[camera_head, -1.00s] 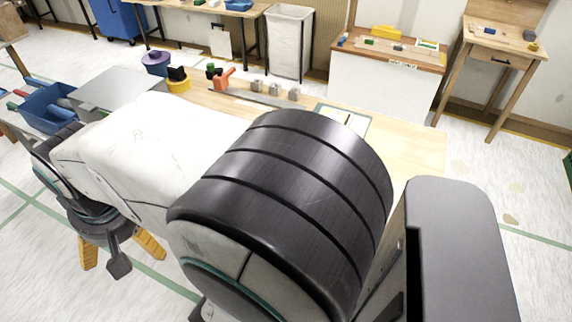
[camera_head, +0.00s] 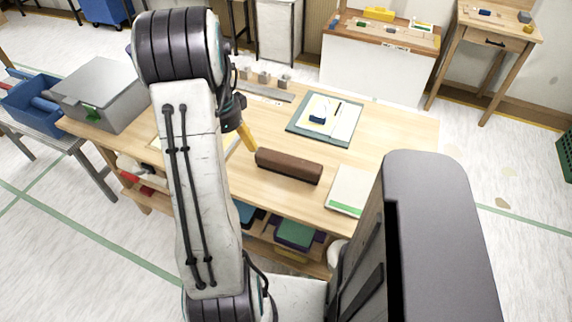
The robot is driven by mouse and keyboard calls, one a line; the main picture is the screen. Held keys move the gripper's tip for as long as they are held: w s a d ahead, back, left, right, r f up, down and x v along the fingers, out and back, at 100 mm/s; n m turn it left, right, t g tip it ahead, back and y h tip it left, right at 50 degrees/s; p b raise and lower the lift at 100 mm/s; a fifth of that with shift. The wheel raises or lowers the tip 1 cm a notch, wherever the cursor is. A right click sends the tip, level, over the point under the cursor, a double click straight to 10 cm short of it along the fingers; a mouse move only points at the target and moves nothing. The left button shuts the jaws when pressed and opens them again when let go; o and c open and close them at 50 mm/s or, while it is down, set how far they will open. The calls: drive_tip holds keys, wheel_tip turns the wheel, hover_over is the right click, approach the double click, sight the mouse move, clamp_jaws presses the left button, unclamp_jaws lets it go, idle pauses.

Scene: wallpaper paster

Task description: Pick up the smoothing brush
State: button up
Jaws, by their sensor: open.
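The smoothing brush appears to be the long dark brown block (camera_head: 288,166) lying on the wooden workbench, right of my arm. My gripper (camera_head: 244,142) is just left of the brush's left end, partly hidden by my raised arm. One yellow finger shows, pointing down toward the bench. The gripper is open and seems to hold nothing. It looks apart from the brush, though its height above the bench is hard to judge.
A green cutting mat (camera_head: 297,128) with papers and a small blue item lies behind the brush. A white-and-green pad (camera_head: 348,190) lies to its right. A grey metal box (camera_head: 98,92) stands at the left. Small grey blocks (camera_head: 264,78) line the bench's back.

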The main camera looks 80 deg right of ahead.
sight(287, 169)
drive_tip(key=s+d+f+m, duration=0.1)
drive_tip(key=s+f+m, duration=0.1)
drive_tip(key=s, duration=0.2)
drive_tip(key=s+d+f+m, duration=0.2)
drive_tip(key=s+f+m, duration=0.1)
drive_tip(key=s, duration=0.2)
drive_tip(key=s+d+f+m, duration=0.2)
drive_tip(key=s+m, duration=0.1)
drive_tip(key=s, duration=0.1)
drive_tip(key=shift+s+d+f+y, duration=0.15)
drive_tip(key=shift+s+f+y, duration=0.15)
drive_tip(key=shift+y, duration=0.1)
drive_tip(key=shift+s+f, duration=0.15)
drive_tip(key=shift+f, duration=0.2)
drive_tip(key=shift+s+f+p, duration=0.15)
drive_tip(key=shift+f+p, duration=0.25)
drive_tip(key=shift+f, duration=1.25)
drive_tip(key=shift+s+f+p, duration=0.1)
drive_tip(key=shift+f+p, duration=0.3)
drive_tip(key=shift+f, duration=1.2)
drive_tip(key=shift+d, duration=0.1)
drive_tip(key=c, duration=1.4)
